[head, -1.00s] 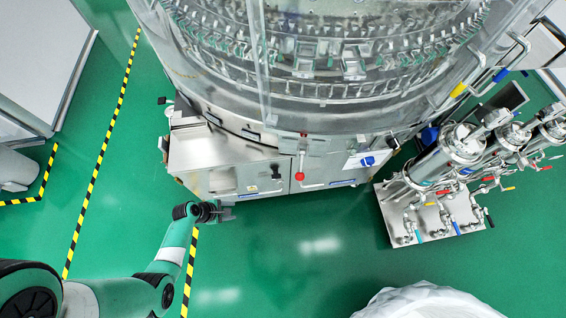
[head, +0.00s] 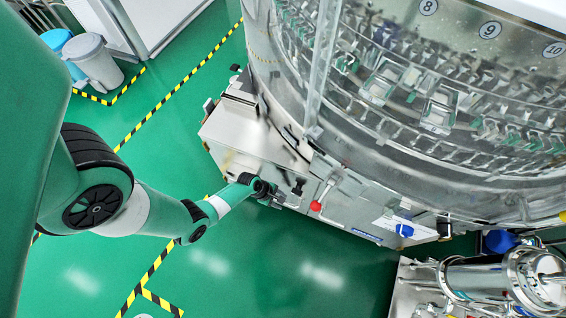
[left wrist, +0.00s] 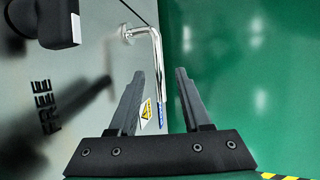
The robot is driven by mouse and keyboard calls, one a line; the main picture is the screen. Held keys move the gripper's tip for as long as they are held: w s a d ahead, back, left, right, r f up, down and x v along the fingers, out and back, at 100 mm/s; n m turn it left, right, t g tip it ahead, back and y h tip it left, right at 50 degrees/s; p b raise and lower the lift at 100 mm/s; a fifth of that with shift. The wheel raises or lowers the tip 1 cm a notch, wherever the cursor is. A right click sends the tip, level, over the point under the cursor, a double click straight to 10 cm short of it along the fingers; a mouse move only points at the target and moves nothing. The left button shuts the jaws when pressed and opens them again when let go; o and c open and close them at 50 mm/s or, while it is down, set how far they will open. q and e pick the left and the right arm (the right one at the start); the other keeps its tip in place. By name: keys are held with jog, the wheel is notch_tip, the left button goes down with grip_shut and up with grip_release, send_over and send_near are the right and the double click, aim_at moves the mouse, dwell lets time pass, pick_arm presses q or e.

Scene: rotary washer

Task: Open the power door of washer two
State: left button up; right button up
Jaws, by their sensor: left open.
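The washer (head: 420,150) is a large round steel machine with a low cabinet (head: 350,208) at its base. In the left wrist view a grey door panel (left wrist: 90,70) marked "FREE" fills the left side, with a bent silver handle (left wrist: 157,50) on it. My left gripper (head: 277,204) is at the cabinet front, below a black knob (head: 297,186). In the left wrist view my left gripper (left wrist: 160,74) is open, and the handle shows between its two fingers. I cannot tell whether they touch it. The panel looks closed. My right gripper is out of view.
A red-knobbed lever (head: 316,205) and a blue knob (head: 404,230) are on the cabinet front, right of my gripper. Steel filter housings (head: 510,278) stand at the lower right. The green floor (head: 270,265) before the cabinet is clear.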

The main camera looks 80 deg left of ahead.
pick_arm(q)
jog(key=b+x, duration=0.1)
jog(key=x, duration=0.1)
jog(key=shift+w+f, duration=0.25)
jog(key=shift+r, duration=0.1)
grip_shut()
dwell(1.1)
